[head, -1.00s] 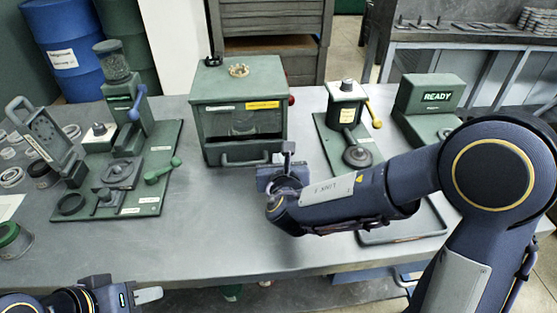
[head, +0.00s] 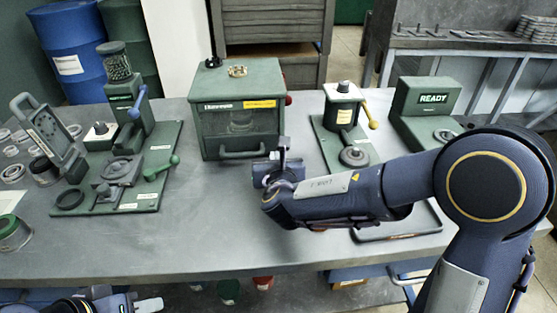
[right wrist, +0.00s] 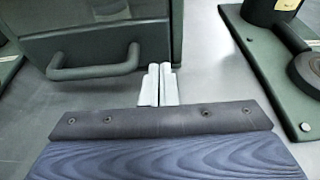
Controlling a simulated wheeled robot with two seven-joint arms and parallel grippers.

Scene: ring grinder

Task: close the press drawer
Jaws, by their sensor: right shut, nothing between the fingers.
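The press is a green box (head: 240,85) in the middle of the bench. Its drawer front (head: 210,143), with a bar handle (head: 243,153), looks flush or nearly flush with the box. A window above the handle shows a round thing inside. In the right wrist view the handle (right wrist: 95,70) is at the upper left. My right gripper (head: 284,144) is shut and empty, just right of the drawer's front; its fingers (right wrist: 158,85) are by the lower right corner. I cannot tell whether they touch it. My left gripper (head: 148,304) is low at the left, away from the press.
A green dispenser station (head: 165,135) stands left of the press, with loose rings beyond it. A lever station (head: 343,110) and a READY box (head: 425,105) stand to the right. The bench front (head: 200,225) is clear.

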